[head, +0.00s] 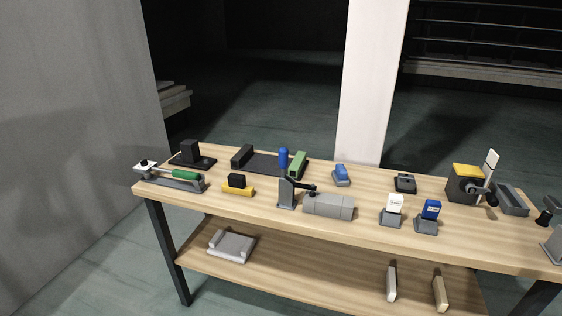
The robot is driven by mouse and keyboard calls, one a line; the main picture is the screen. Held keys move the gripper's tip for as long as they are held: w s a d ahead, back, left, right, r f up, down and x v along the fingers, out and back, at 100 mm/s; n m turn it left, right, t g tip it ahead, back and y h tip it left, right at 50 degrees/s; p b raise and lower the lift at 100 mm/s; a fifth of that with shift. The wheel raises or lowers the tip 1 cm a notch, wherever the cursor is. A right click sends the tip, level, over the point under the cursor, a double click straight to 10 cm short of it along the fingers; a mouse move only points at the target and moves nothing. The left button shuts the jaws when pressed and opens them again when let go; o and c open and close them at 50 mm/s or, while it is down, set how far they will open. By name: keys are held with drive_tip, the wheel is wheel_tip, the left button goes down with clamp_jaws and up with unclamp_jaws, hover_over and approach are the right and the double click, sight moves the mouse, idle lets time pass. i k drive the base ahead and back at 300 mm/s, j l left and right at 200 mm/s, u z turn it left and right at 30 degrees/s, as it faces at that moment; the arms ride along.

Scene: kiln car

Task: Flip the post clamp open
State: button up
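What looks like the post clamp is a grey upright post (287,194) near the front middle of the table in the head view. A dark arm (304,187) reaches right from its top, with a dark tip at or just above the left end of a light grey block (328,205). I cannot tell whether the tip touches the block. A second clamp-like device with a green handle (186,175) lies low on a grey base at the table's left end. My gripper is not in view.
The wooden table (240,208) also bears a yellow-and-black block (238,187), a dark tray with a blue cylinder (284,157) and green block, blue and white switch-like pieces (394,204), and a yellow-topped box (466,171) with a lever. A white pillar (371,85) stands behind.

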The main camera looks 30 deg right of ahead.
sight(283, 152)
drive_tip(key=i, duration=0.5)
drive_tip(key=i+l+u, duration=0.1)
drive_tip(key=i, duration=0.35)
